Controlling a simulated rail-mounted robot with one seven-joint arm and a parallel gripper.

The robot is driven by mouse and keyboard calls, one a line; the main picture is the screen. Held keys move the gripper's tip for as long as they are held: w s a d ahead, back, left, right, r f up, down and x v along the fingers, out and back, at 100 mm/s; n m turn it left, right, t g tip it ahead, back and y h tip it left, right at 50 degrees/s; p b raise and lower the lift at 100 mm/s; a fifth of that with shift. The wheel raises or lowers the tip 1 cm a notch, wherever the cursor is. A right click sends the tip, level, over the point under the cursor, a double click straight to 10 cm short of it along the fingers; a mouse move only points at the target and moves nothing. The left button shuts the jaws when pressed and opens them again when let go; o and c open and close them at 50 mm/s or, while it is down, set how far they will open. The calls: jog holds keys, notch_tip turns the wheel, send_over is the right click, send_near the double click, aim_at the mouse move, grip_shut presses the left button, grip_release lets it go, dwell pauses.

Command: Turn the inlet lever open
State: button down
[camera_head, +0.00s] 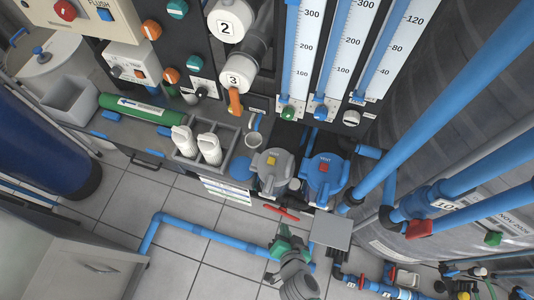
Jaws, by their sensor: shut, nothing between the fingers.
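A thin red lever (281,212) shows low in the middle of the view, below the grey housing with a yellow square (271,164). It slopes slightly down to the right. I take it for the inlet lever; no label on it can be read. My gripper (284,233), with green parts on a grey wrist, comes up from the bottom edge. It is shut and holds nothing. Its tip is just below the red lever in the picture, and a small gap shows between them. The lever's pivot and valve body are not clear.
A blue pipe (205,233) runs low across the floor and passes behind my gripper. A grey plate (332,231) is close on the right. A blue housing (323,175) stands above it. A grey caddy (211,163) holds white bottles.

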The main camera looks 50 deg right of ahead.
jog(key=b, duration=0.2)
send_over(282, 213)
jog(key=a, duration=0.2)
notch_tip(282, 213, down, 5)
jog(key=shift+w+a+f+b, duration=0.1)
jog(key=shift+w+f+b, duration=0.25)
jog(key=shift+f, duration=0.35)
jog(key=shift+w+a+f+b, duration=0.15)
jog(key=shift+w+f+b, duration=0.15)
jog(key=shift+f, duration=0.45)
jog(key=shift+w+a+f+b, duration=0.1)
jog(key=shift+w+f+b, duration=0.2)
jog(key=shift+f, duration=0.4)
jog(key=shift+w, duration=0.1)
